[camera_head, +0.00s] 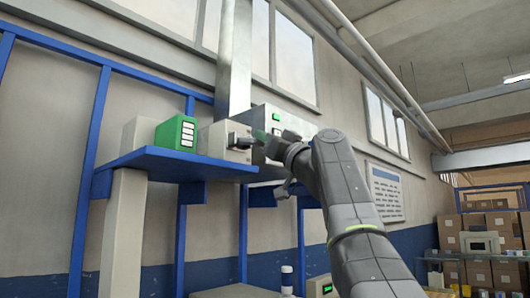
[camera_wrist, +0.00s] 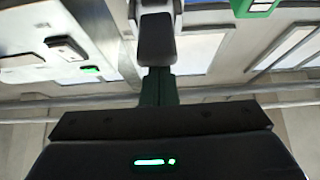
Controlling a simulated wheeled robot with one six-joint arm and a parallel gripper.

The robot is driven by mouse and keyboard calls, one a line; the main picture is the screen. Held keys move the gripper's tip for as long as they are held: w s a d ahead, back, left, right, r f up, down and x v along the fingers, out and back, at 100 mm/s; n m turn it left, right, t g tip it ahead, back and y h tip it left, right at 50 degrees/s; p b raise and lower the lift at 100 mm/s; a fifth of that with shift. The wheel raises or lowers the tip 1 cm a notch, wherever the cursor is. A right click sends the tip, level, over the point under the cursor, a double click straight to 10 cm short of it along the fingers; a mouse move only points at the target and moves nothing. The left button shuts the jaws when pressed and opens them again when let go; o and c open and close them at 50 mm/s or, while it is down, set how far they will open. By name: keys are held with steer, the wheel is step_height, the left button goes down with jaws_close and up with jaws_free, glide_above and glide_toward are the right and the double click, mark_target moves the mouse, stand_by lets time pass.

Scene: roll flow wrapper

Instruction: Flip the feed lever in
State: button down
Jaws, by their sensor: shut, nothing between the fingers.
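The feed lever (camera_head: 239,142) shows as a dark handle on the front of a small beige box (camera_head: 214,139) on the blue shelf. In the wrist view a dark grey lever handle (camera_wrist: 156,40) hangs from a lighter mount at the top centre, straight ahead of my fingers. My gripper (camera_head: 262,137) reaches in from the right, level with the lever and close beside it. In the wrist view my gripper (camera_wrist: 158,75) has its dark green fingers shut together, with nothing between them. The fingertips overlap the lever's end in that view; I cannot tell if they touch.
A green box (camera_head: 176,132) with white labels stands left of the beige box on the blue shelf (camera_head: 165,165). A grey cabinet (camera_head: 296,122) with a green light stands behind my wrist. A metal duct (camera_head: 234,60) rises behind. Blue posts frame the left.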

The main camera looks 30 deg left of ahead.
steer(key=f+b, duration=0.1)
steer(key=b, duration=0.1)
steer(key=f+b, duration=0.1)
steer(key=shift+a+f+b, duration=0.1)
steer(key=shift+a+b, duration=0.15)
steer(key=shift+b, duration=0.1)
steer(key=shift+w+a+f+b, duration=0.1)
steer(key=shift+w+f+b, duration=0.05)
steer(key=shift+f+b, duration=0.2)
steer(key=shift+r, duration=0.1)
